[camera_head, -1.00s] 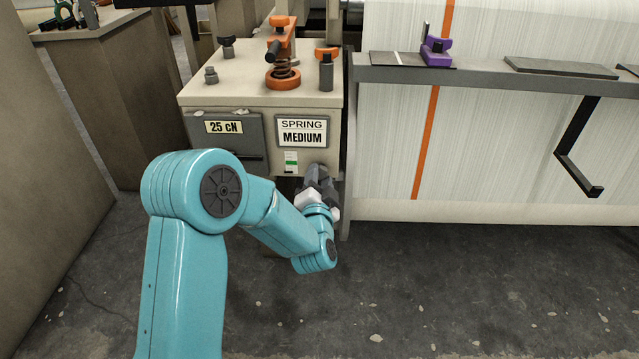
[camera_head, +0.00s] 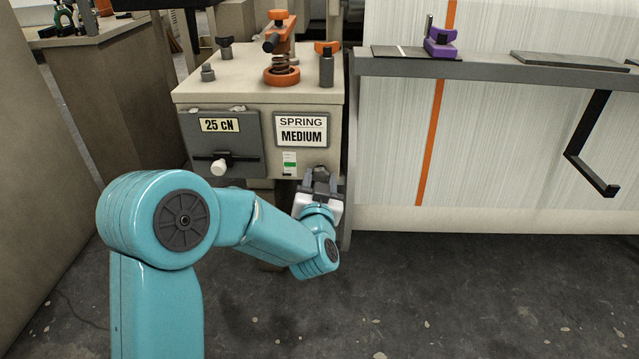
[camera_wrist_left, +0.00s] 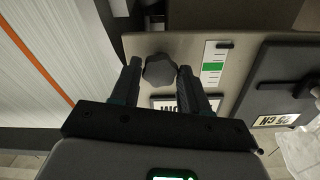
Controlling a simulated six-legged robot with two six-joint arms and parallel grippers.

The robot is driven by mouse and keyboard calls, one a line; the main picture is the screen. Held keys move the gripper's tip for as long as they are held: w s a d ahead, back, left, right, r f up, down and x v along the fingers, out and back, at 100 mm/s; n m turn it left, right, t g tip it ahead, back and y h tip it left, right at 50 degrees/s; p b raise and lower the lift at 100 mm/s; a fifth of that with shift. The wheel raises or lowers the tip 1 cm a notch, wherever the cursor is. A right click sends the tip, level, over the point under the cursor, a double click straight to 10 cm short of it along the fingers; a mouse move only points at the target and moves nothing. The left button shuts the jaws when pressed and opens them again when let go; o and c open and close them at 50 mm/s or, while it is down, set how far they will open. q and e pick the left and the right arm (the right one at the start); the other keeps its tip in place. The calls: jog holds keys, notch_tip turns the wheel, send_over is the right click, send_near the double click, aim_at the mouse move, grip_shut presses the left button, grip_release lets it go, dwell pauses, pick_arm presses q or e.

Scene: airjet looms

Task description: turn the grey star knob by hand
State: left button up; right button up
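The grey star knob (camera_wrist_left: 159,70) is on the face of the beige box, beside the green-and-white gauge strip. In the left wrist view it shows between my left gripper's fingertips (camera_wrist_left: 158,74), one finger on each side. The fingers stand apart and are open. Whether they touch the knob cannot be told. In the head view my left gripper (camera_head: 320,186) is at the box's lower right corner, below the SPRING MEDIUM label (camera_head: 301,130), and largely hides the knob. My right gripper is not in view.
The beige box (camera_head: 215,88) carries an orange spring post (camera_head: 281,72) on top and a grey 25 cN panel (camera_head: 245,150) with a white-ended lever (camera_head: 218,167). The loom's grey rail (camera_head: 500,75) and white warp sheet (camera_head: 520,150) stand close on the right.

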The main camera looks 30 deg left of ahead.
pick_arm(q)
jog(key=shift+o, duration=0.5)
jog(key=shift+v, duration=1.05)
